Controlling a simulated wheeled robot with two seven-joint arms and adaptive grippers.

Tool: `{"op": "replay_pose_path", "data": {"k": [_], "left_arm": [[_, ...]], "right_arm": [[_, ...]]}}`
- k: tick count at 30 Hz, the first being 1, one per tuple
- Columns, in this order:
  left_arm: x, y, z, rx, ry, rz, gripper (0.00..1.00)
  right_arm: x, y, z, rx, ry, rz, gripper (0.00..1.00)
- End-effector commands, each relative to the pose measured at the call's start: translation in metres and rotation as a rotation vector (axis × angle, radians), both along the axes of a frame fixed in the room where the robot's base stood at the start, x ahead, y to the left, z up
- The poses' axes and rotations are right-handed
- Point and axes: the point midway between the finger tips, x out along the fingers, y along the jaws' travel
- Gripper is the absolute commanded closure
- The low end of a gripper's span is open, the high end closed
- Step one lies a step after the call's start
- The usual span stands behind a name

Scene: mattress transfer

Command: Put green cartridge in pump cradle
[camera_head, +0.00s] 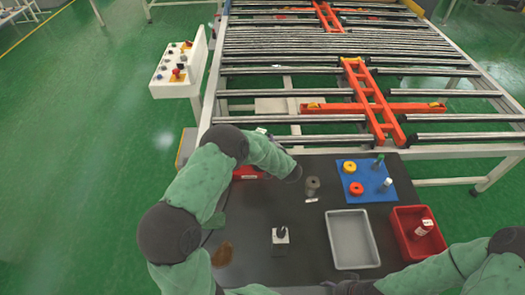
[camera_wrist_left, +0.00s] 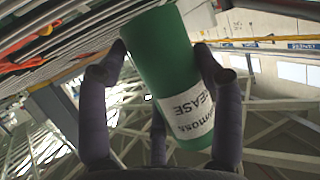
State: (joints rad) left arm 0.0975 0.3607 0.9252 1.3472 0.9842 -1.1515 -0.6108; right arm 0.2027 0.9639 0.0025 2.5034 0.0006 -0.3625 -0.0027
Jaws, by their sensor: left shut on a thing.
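The green cartridge (camera_wrist_left: 160,58) is in my left gripper (camera_wrist_left: 160,85), tilted, with a white label reading GREASE; dark fingers close around its sides. In the head view my left gripper (camera_head: 291,174) is over the back of the dark table, and the cartridge is not clearly visible there. I cannot tell which fixture is the pump cradle. A grey metal cylinder (camera_head: 313,184) stands just right of the left gripper, and a red item (camera_head: 246,173) lies partly hidden by the left arm. My right gripper (camera_head: 345,288) is at the bottom edge, its jaws unclear.
A blue mat (camera_head: 377,191) holds yellow and orange rings and small cylinders. A grey tray (camera_head: 352,240) is empty. A red bin (camera_head: 404,214) holds a red-and-white container (camera_head: 424,228). A white block with a black knob (camera_head: 281,238) and a brown patch (camera_head: 222,254) are nearer. A roller conveyor (camera_head: 330,70) stands behind.

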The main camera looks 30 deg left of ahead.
Motion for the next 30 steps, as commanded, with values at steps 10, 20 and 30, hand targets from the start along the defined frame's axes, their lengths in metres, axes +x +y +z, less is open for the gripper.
{"op": "replay_pose_path", "data": {"k": [10,20,30], "left_arm": [[0.012,0.015,-0.021,0.001,-0.002,0.001,0.81],[0.014,0.016,-0.055,0.002,-0.003,0.0,0.81],[0.014,0.016,-0.058,0.001,-0.002,0.0,0.81]], "right_arm": [[0.0,0.0,-0.004,0.0,0.0,0.0,0.27],[0.0,0.0,-0.008,0.0,0.0,0.0,0.27],[0.0,0.0,-0.011,0.0,0.0,0.0,0.27]]}}
